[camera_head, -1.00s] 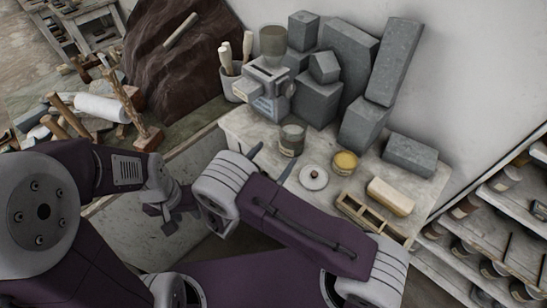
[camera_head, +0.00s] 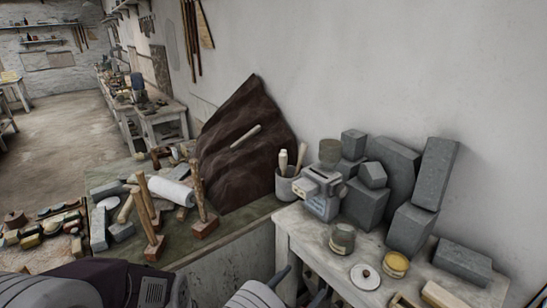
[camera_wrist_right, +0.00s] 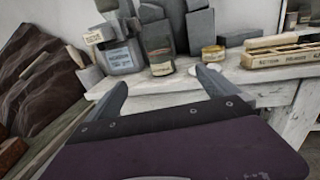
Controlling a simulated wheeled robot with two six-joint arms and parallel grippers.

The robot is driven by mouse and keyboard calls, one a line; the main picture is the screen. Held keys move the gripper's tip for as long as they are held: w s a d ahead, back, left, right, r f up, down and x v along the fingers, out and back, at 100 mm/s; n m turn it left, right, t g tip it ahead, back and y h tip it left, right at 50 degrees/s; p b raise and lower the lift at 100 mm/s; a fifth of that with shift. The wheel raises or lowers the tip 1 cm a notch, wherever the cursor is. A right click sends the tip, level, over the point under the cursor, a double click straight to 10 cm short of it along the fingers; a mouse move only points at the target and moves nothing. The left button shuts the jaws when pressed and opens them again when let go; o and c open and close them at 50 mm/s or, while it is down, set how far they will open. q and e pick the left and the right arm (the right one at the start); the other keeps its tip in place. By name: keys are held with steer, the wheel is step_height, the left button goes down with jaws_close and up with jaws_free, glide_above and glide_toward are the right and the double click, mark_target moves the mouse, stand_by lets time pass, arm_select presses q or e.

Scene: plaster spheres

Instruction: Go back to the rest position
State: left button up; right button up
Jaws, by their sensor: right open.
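My right gripper (camera_head: 298,284) shows at the bottom edge of the head view, its two dark fingers apart with nothing between them. In the right wrist view the same gripper (camera_wrist_right: 161,78) has its fingers spread wide and empty, in front of the stone-topped table (camera_wrist_right: 180,93). In the head view it is at the near side of that table (camera_head: 310,237). My left arm shows only as a dark purple link at the lower left of the head view; its gripper is outside the frame.
On the table stand grey stone blocks (camera_head: 410,229), a metal machine (camera_head: 323,190), a grey-green can (camera_head: 342,238), a white lid (camera_head: 365,276) and a yellow tin (camera_head: 396,264). Open floor (camera_head: 60,125) lies at upper left.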

steer(key=w+d+r+m+g+h, duration=0.2)
steer(key=w+d+r+m+g, duration=0.15)
steer(key=d, duration=0.35)
steer(key=s+d+r+m+g+h+b, duration=0.1)
steer(key=s+d+r+m+g, duration=0.1)
steer(key=s+d+m+g, duration=0.3)
steer(key=s+d+r+m+g+b, duration=0.1)
steer(key=s+d+r+m+g, duration=0.15)
steer(key=d, duration=0.55)
steer(key=s+d+f+m+g+y+b, duration=0.1)
steer(key=s+f+m+g+y, duration=0.3)
steer(key=s, duration=0.3)
steer(key=s+f+m+g+y+b, duration=0.1)
steer(key=s+f+m+g+y, duration=0.1)
steer(key=s+f+m+y, duration=0.4)
steer(key=w+a+f+m+t+y, duration=0.1)
steer(key=a+m+t+y, duration=0.3)
steer(key=a+m, duration=0.3)
steer(key=shift+w+a+t+y, duration=0.3)
steer(key=shift+a+y, duration=0.2)
steer(key=shift+a, duration=1.35)
